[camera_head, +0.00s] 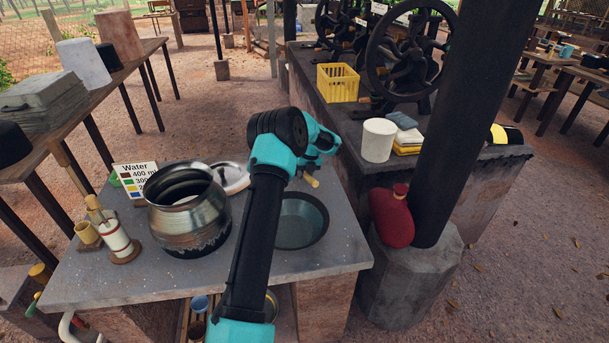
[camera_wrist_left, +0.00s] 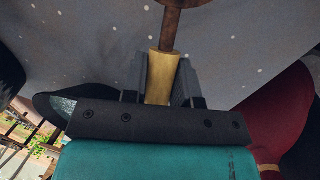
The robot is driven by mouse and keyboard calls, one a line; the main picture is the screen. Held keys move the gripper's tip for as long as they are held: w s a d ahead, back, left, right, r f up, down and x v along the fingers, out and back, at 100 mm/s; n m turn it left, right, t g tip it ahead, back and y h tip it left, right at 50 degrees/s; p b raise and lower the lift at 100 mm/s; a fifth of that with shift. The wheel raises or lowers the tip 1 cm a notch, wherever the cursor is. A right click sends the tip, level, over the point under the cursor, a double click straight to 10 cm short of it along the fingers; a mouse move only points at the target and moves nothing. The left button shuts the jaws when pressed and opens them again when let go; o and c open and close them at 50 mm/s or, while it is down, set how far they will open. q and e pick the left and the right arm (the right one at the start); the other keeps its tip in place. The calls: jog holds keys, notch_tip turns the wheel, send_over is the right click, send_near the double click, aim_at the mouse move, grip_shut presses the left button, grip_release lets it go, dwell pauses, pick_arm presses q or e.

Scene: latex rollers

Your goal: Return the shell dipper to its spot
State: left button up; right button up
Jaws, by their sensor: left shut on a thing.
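In the left wrist view, my left gripper (camera_wrist_left: 164,76) is shut on the pale wooden handle of the shell dipper (camera_wrist_left: 165,91). The dipper's darker brown rod and part of its shell extend beyond the fingertips to the top edge, where the shell is cut off. Speckled grey tabletop lies behind it. In the head view, my left arm reaches over the table, and its wrist hides most of the gripper and dipper. A tan bit, probably the handle, shows right of the wrist. I cannot tell which place is the dipper's spot. My right gripper is not in view.
A dark post (camera_head: 456,125) and red bottle (camera_head: 391,218) stand to the right.

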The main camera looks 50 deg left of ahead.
pick_arm(q)
jog(key=shift+f, duration=0.65)
jog(key=o, duration=1)
jog(key=shift+o, duration=0.2)
jog(key=v, duration=1.7)
jog(key=shift+r, duration=0.25)
